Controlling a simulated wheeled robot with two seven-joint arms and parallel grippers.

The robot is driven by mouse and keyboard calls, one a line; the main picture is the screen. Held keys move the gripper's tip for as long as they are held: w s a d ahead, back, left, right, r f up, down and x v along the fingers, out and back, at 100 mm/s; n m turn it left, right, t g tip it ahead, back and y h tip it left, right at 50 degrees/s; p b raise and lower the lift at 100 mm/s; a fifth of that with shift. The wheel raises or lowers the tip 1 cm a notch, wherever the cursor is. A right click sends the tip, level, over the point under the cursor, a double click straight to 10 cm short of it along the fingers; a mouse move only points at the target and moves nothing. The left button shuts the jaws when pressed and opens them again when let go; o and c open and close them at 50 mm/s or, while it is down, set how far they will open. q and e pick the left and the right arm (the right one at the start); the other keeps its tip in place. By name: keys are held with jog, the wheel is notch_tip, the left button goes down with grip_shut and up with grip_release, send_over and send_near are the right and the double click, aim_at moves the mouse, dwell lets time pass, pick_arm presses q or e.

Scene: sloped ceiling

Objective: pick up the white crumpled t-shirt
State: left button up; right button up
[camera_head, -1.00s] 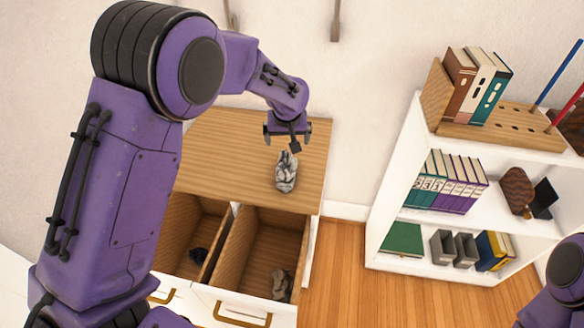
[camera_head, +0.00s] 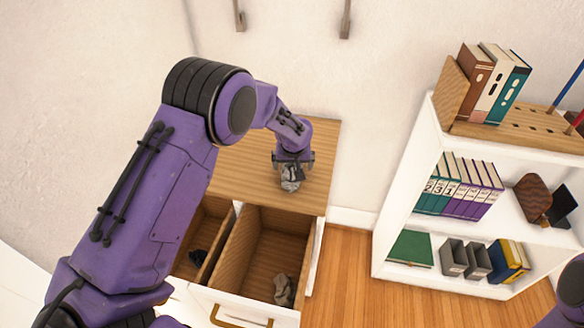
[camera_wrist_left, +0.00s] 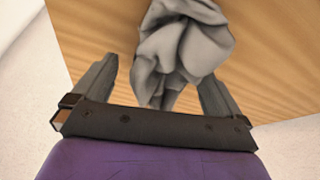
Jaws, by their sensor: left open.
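The white crumpled t-shirt (camera_head: 291,181) lies on the wooden top of the dresser (camera_head: 320,165), and looks greyish. My left gripper (camera_head: 292,165) is right over it and hides part of it. In the left wrist view the t-shirt (camera_wrist_left: 185,45) lies in front of and partly between the two fingers of the open left gripper (camera_wrist_left: 158,82). I cannot tell whether the fingers touch it. My right gripper is not in view; only a piece of my right arm shows at the lower right.
Two drawers stand open below the top. The right drawer (camera_head: 262,255) holds a grey crumpled item (camera_head: 283,289); the left one holds a dark item (camera_head: 198,257). A white bookshelf (camera_head: 405,190) with books and boxes stands at the right, with bare wood floor (camera_head: 340,280) in front.

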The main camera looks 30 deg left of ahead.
pick_arm(q)
jog(key=shift+x, duration=0.95)
jog(key=shift+r, duration=0.1)
jog(key=c, duration=1.1)
jog(key=shift+r, duration=0.1)
